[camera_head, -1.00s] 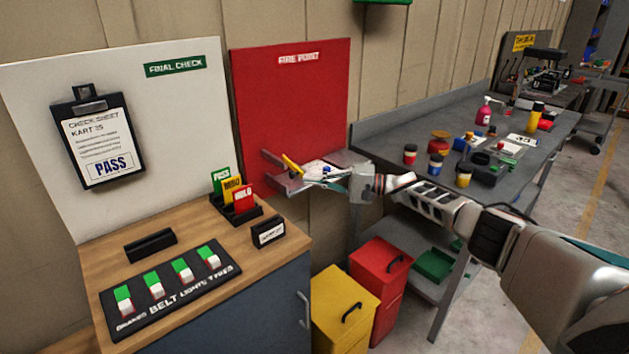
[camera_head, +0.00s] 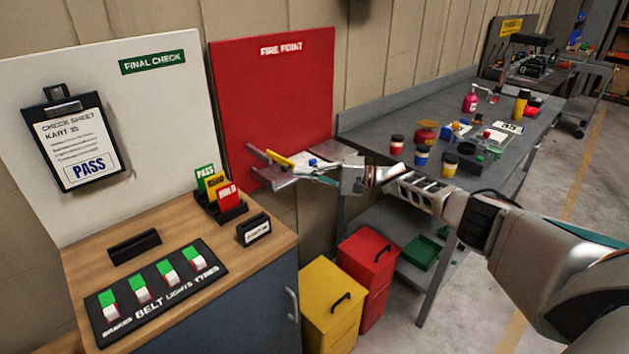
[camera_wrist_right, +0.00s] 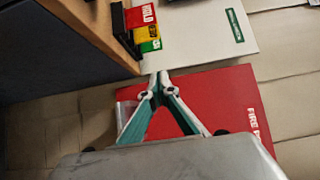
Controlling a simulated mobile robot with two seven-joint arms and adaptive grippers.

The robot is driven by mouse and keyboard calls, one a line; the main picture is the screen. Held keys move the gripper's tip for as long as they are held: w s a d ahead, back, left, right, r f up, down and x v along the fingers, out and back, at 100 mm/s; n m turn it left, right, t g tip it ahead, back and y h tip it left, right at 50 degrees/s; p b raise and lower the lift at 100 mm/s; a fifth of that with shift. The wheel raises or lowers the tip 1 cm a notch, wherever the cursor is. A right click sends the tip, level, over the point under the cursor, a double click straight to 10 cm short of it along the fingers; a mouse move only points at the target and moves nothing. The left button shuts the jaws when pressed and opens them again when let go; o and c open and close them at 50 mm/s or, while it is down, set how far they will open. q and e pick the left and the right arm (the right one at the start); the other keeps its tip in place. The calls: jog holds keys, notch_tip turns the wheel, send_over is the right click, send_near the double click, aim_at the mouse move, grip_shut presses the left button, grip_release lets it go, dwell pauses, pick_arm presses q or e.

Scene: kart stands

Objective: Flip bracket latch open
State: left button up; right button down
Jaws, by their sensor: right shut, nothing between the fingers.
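The grey metal bracket (camera_head: 258,172) sticks out low on the red FIRE POINT board (camera_head: 275,95). A yellow latch (camera_head: 279,160) lies slanted across its upper side. My right gripper (camera_head: 300,180) reaches in from the right, just in front of the bracket and close to the latch. Whether it touches is unclear. In the right wrist view its fingers (camera_wrist_right: 161,78) meet at the tips, shut and empty, in front of the red board (camera_wrist_right: 205,100). The latch does not show clearly there. My left gripper is out of view.
A wooden-topped cabinet (camera_head: 165,247) with a switch panel (camera_head: 155,283) and card holder (camera_head: 225,213) stands at left. Yellow (camera_head: 330,318) and red (camera_head: 366,280) bins stand below my right arm. The grey workbench (camera_head: 385,125) at right holds bottles and jars.

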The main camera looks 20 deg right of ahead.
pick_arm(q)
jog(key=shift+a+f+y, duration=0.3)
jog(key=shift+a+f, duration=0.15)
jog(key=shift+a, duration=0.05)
pick_arm(e)
jog(key=s+a, duration=0.1)
jog(key=s, duration=0.8)
jog(key=shift+s+a, duration=0.15)
jog(key=shift+s, duration=0.2)
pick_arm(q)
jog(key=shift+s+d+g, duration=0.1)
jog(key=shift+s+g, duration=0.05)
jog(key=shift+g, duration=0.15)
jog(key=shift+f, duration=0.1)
